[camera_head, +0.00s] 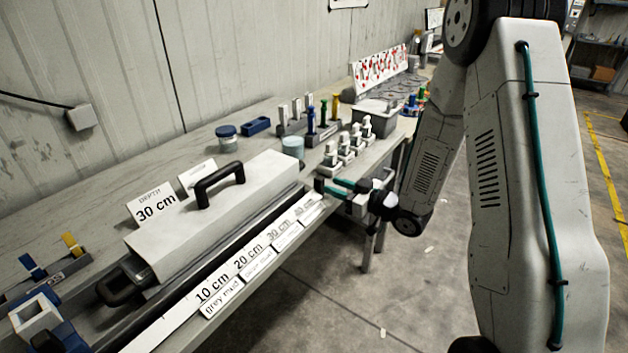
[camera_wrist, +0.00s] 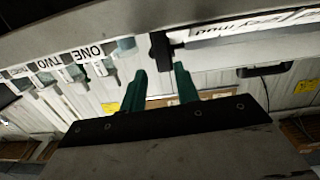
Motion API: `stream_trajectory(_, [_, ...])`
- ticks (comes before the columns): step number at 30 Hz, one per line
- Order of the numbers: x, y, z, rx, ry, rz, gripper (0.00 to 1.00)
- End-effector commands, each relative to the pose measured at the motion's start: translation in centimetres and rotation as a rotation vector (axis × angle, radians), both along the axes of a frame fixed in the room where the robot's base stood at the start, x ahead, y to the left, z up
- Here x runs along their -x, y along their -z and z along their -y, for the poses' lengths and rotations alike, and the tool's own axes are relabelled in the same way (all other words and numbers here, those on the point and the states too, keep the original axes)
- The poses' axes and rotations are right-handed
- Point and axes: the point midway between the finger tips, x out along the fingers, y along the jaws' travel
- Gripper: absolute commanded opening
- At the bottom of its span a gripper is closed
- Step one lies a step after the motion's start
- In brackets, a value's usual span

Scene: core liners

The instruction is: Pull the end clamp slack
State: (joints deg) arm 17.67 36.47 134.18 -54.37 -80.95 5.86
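A long grey core box (camera_head: 225,215) with a black handle on top lies along the bench front. In the wrist view a small black T-shaped piece (camera_wrist: 160,48), which looks like the end clamp, sticks out by the label strip. My gripper (camera_head: 335,187) is at the box's far right end, where it hides that piece in the head view. In the wrist view my gripper (camera_wrist: 160,70) has its two teal fingers apart and empty, with the black piece just beyond and between the tips.
A printed depth strip (camera_head: 250,262) runs along the bench front edge. Small white-capped bottles (camera_head: 350,145) stand near my gripper, with a jar (camera_head: 292,147) and a grey bin (camera_head: 375,115) close by. The floor in front of the bench is mostly clear.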

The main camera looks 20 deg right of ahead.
Motion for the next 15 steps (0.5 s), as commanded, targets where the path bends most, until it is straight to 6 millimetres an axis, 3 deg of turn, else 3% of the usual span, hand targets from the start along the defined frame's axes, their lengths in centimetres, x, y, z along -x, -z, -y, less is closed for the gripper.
stream_trajectory(6, [0.2,0.4,-0.5,-0.065,-0.033,0.033,0.31])
stream_trajectory(15, [-3.4,0.4,-3.3,-0.061,-0.033,0.033,0.31])
